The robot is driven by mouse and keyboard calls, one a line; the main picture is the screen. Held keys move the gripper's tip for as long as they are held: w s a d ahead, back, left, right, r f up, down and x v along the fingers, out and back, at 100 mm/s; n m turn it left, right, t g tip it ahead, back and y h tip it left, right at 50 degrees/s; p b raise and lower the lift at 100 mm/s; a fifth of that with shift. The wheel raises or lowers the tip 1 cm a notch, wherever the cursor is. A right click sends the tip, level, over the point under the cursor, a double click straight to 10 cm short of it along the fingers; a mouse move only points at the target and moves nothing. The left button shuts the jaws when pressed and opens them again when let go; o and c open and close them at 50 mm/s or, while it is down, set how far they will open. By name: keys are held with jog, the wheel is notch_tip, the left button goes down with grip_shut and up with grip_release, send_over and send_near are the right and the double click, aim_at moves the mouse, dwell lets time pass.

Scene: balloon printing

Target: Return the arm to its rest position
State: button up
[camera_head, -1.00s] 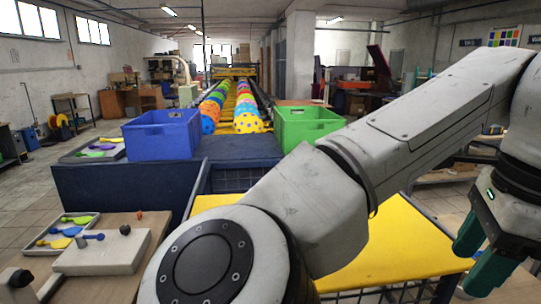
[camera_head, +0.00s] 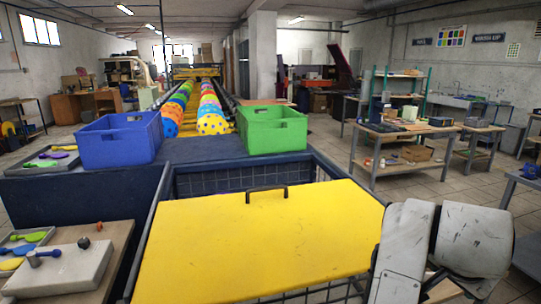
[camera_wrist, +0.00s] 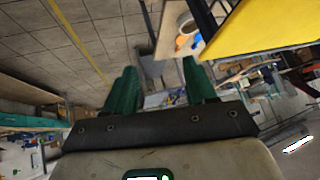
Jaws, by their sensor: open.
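My gripper (camera_wrist: 160,88) shows in the wrist view with its two green fingers spread apart and nothing between them. In that view it hangs over tiled floor, with the edge of the yellow lid (camera_wrist: 265,25) at the upper right. In the head view my folded grey arm is at the lower right, beside the yellow lid (camera_head: 250,240), and my gripper is out of that picture.
A blue crate (camera_head: 120,140) and a green crate (camera_head: 272,130) stand behind the yellow lid.

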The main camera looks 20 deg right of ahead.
jog(key=s+a+f+n+y, duration=0.1)
jog(key=s+a+f+n, duration=0.15)
jog(key=f+n, duration=0.45)
jog(key=s+a+f+n+y, duration=0.15)
jog(key=s+f, duration=0.25)
jog(key=f, duration=0.7)
jog(key=s+a+f+n+g+y, duration=0.2)
jog(key=s+a+f+n+y, duration=0.2)
jog(key=s+a+f, duration=0.6)
jog(key=s+f+n, duration=0.2)
jog(key=s, duration=0.2)
jog(key=shift+s+a+f+g, duration=0.15)
jog(key=shift+s+f+g, duration=0.2)
jog(key=shift+f+g, duration=0.05)
